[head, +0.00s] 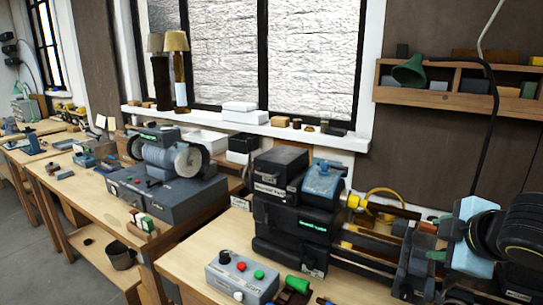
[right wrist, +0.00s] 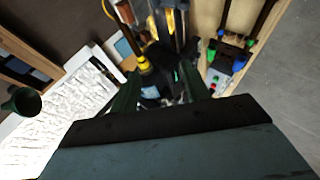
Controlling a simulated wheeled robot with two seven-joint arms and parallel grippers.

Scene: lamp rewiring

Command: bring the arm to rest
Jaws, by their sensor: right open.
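My right gripper (head: 442,240) is at the right of the head view, over the right end of the lathe-like machine (head: 300,215). In the right wrist view my right gripper (right wrist: 160,88) has its two dark green fingers apart, with nothing clearly held between them. Beyond the fingers is the machine's yellow collar (right wrist: 143,63). Whether the fingers touch the machine cannot be told. My left gripper is not in view.
A grey button box (head: 240,277) and a green cylinder (head: 297,284) are at the bench front. A green lamp shade (head: 410,70) hangs by the wall shelf (head: 440,98). Another machine (head: 165,190) stands on the left bench. Floor (head: 85,285) is clear at lower left.

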